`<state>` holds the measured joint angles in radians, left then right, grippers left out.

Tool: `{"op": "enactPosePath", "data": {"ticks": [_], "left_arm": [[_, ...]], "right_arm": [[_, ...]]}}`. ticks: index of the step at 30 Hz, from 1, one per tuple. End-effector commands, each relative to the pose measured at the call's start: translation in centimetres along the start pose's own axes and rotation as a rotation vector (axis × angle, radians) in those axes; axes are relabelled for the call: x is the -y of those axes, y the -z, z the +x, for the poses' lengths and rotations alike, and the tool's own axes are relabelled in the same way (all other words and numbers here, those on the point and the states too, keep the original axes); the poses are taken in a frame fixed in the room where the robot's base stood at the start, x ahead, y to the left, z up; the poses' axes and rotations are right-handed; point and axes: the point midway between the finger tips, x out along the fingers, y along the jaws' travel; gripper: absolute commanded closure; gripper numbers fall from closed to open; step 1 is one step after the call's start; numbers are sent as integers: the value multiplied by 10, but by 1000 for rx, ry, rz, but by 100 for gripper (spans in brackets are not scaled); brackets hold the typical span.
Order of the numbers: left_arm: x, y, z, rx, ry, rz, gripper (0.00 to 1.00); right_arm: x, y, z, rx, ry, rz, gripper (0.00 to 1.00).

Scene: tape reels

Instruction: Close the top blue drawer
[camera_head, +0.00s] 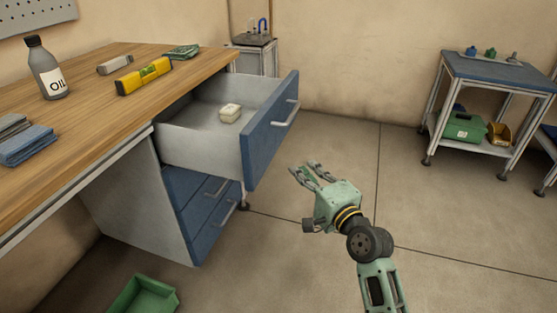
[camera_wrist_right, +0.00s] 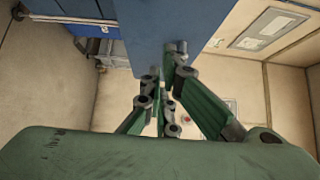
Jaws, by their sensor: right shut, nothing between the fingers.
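The top blue drawer (camera_head: 270,130) stands pulled far out from under the wooden workbench. Its front has a grey bar handle (camera_head: 286,114). A small pale block (camera_head: 230,113) lies inside it. My right gripper (camera_head: 313,170) is in front of the drawer, to the right of its blue face and below the handle. Its fingers are shut with nothing between them. In the right wrist view the gripper (camera_wrist_right: 165,85) points toward the blue drawer front (camera_wrist_right: 165,30); whether the fingertips touch it I cannot tell. My left gripper is not in view.
Shut lower blue drawers (camera_head: 205,215) sit beneath. The benchtop (camera_head: 90,130) carries an oil bottle (camera_head: 46,70), a yellow level (camera_head: 144,77) and folded cloths (camera_head: 26,143). A green bin (camera_head: 143,297) is on the floor. A cart (camera_head: 495,72) stands at the right. The middle floor is clear.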

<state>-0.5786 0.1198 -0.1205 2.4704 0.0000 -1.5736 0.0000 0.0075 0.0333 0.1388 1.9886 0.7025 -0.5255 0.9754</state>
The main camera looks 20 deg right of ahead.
Motion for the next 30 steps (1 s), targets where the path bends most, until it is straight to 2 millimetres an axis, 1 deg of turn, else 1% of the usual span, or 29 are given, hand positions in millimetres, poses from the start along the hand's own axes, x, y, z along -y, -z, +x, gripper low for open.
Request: {"op": "enactPosePath", "data": {"ticks": [1, 6, 8, 9, 12, 18, 30], "left_arm": [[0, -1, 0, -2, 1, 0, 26], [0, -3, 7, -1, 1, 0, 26], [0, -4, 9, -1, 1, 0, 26], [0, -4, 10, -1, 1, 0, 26], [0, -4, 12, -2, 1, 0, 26], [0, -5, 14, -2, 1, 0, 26], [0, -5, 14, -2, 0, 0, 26]], "right_arm": [[0, 0, 12, 1, 3, 1, 100], [-2, 0, 50, 1, 1, 0, 100], [-2, 0, 61, 1, 0, 0, 100], [-2, -3, 67, 2, 0, 1, 100], [-1, -16, 77, 2, 0, 2, 100], [-1, -27, 88, 0, -1, 0, 100], [-1, -28, 90, -1, -2, -2, 100]]}}
